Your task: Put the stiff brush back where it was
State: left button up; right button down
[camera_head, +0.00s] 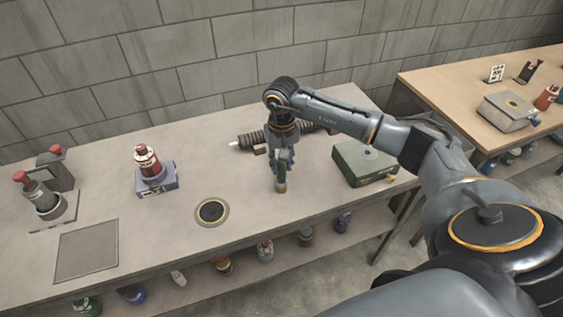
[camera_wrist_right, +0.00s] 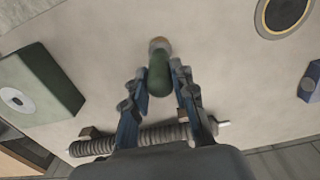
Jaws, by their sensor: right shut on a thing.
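My right gripper (camera_head: 283,168) points down over the middle of the near table. It is shut on a green, rounded thing (camera_wrist_right: 160,74) with a tan-brown end (camera_head: 281,187). The tan end points away from the gripper in the right wrist view; whether it touches the table I cannot tell. I cannot make out bristles, so I cannot tell for sure whether this is the stiff brush. A long grey ribbed tube (camera_wrist_right: 153,136) with pale ends lies behind the gripper on small brown rests. It shows partly hidden in the head view (camera_head: 250,139). My left gripper is out of view.
A green box (camera_head: 350,163) with a pale disc stands right of my gripper. A dark round plate with a tan ring (camera_head: 212,211) lies front left. A red-capped bottle on a blue box (camera_head: 160,180), a grey mat (camera_head: 86,250) and a dispenser stand further left. A wooden table (camera_head: 455,85) is at right.

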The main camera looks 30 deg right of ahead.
jog(key=c, duration=1.1)
grip_release()
jog(key=shift+r+p, duration=0.25)
jog(key=shift+p, duration=0.1)
jog(key=shift+w+r, duration=0.1)
jog(key=shift+r, duration=0.15)
notch_tip(320, 180, up, 11)
jog(key=b, duration=0.3)
jog(key=shift+r, duration=0.2)
jog(key=shift+f, duration=0.1)
